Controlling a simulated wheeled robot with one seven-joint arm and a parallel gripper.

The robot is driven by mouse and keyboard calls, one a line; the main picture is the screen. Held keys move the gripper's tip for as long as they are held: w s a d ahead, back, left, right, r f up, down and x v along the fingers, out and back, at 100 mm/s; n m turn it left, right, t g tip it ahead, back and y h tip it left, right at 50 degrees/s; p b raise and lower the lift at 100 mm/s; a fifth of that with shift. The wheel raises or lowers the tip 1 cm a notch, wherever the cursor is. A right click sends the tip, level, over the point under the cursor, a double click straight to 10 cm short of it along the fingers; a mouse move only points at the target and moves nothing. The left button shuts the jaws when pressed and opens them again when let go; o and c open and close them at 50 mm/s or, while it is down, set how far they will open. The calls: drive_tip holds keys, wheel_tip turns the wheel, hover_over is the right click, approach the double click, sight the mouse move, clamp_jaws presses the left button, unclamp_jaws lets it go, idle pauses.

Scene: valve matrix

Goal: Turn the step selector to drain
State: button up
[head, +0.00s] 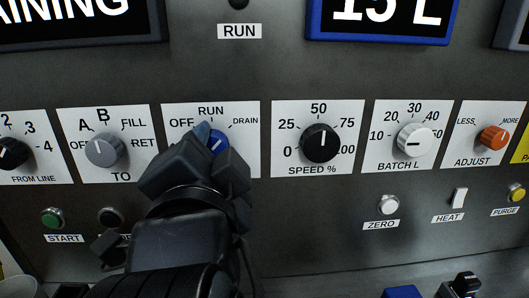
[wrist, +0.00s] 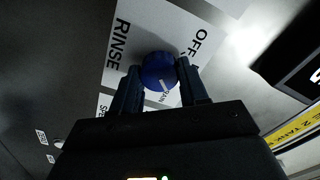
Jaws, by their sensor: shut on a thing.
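A blue selector knob (head: 217,144) with a white pointer line sits on a white plate marked OFF, RUN and DRAIN. The plate's title is hidden in the head view; in the wrist view it reads RINSE, and no title reading STEP is in sight. My gripper (head: 213,148) is at the knob from the front left, its fingers covering part of it. In the wrist view the knob (wrist: 158,71) is between the two fingers, which are shut on its sides. The pointer leans up and right in the head view, roughly towards DRAIN; its exact setting is hard to tell.
To the left is the grey TO knob (head: 104,150). To the right are the black SPEED % knob (head: 320,143), the white BATCH L knob (head: 415,141) and the orange ADJUST knob (head: 494,139). Push buttons lie below, including the green START (head: 52,218) and white ZERO (head: 388,205).

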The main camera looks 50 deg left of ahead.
drive_tip(key=shift+f+m, duration=0.1)
drive_tip(key=shift+m, duration=0.6)
drive_tip(key=o, duration=1.1)
drive_tip(key=shift+c, duration=0.2)
drive_tip(key=b+v, duration=0.1)
drive_tip(key=v, duration=0.6)
drive_tip(key=shift+s+d, duration=0.2)
drive_tip(key=shift+d, duration=0.15)
